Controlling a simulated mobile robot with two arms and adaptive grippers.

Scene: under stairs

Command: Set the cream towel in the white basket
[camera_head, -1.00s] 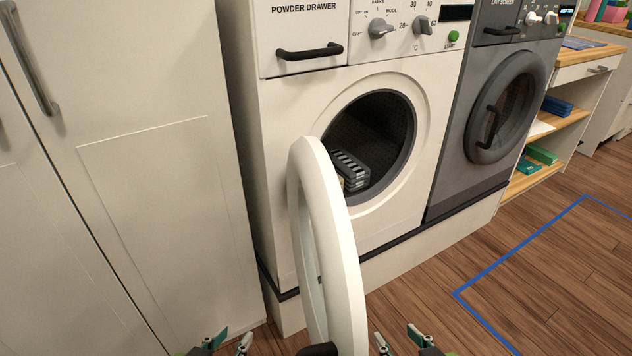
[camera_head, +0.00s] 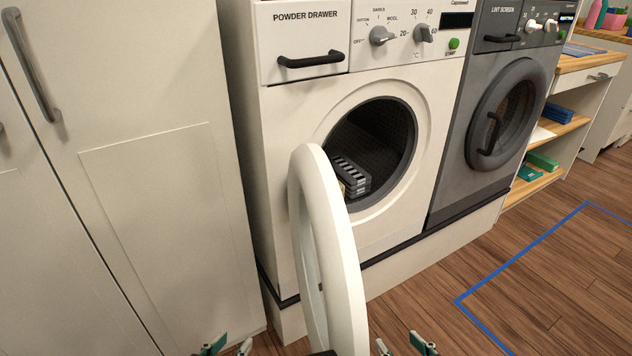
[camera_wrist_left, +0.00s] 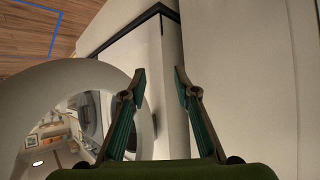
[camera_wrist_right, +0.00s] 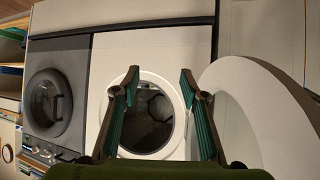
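No white basket shows in any view. I cannot make out a cream towel for certain. A folded stack with dark and light stripes and a small cream-yellow edge (camera_head: 350,176) lies just inside the drum of the white washer (camera_head: 405,195). The washer's round door (camera_head: 345,250) stands open towards me. My left gripper (camera_head: 228,346) is at the bottom of the head view, left of the door; its fingers are apart and empty in the left wrist view (camera_wrist_left: 160,72). My right gripper (camera_head: 404,346) is right of the door, open and empty in the right wrist view (camera_wrist_right: 160,72).
A tall white cupboard (camera_head: 150,200) stands close on the left. A grey dryer (camera_head: 480,130) with its door shut is right of the washer, then a wooden shelf unit (camera_head: 535,180) with folded items. The wooden floor at right, with a blue outline (camera_head: 510,260), is clear.

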